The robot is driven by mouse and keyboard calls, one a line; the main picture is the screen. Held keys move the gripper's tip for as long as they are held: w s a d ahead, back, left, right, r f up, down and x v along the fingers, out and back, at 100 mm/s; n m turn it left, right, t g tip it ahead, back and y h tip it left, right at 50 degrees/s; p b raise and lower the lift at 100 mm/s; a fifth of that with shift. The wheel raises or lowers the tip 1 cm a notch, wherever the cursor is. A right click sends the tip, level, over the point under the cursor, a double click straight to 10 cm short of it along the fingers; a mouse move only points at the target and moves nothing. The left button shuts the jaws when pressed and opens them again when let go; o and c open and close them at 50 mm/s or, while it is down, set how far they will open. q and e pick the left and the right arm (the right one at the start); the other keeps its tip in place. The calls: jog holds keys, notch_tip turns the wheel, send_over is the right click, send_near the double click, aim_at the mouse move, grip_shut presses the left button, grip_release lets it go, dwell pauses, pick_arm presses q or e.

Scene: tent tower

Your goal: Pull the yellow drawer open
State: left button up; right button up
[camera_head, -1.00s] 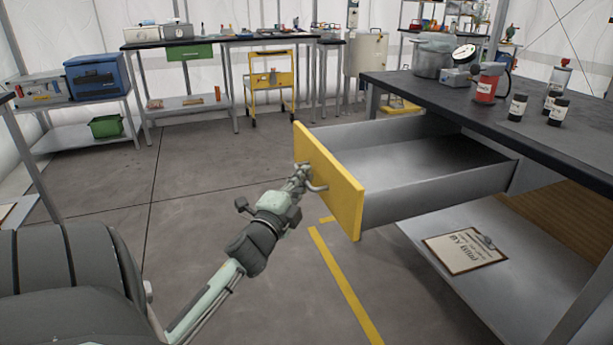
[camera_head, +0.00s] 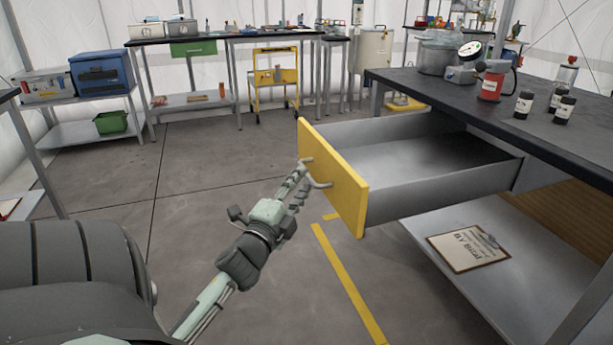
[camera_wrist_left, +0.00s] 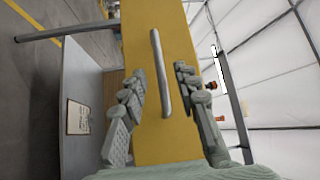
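The yellow drawer (camera_head: 338,192) stands far out from under the black-topped bench, and its grey inside is empty. Its metal bar handle (camera_head: 320,184) is on the yellow front. My left gripper (camera_head: 302,172) is at the front, beside the handle. In the left wrist view the fingers (camera_wrist_left: 160,74) are spread apart on either side of the handle (camera_wrist_left: 161,92), with gaps on both sides and nothing gripped. The yellow front (camera_wrist_left: 160,140) fills the middle of that view. My right gripper is not in view.
The bench top (camera_head: 440,95) holds a pot, a red container (camera_head: 491,82) and several small bottles. A clipboard (camera_head: 468,249) lies on the shelf below the drawer. The floor (camera_head: 220,175) left of the drawer is clear. A yellow cart (camera_head: 276,88) stands at the back.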

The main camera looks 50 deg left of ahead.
pick_arm(q)
jog(key=v, duration=0.8)
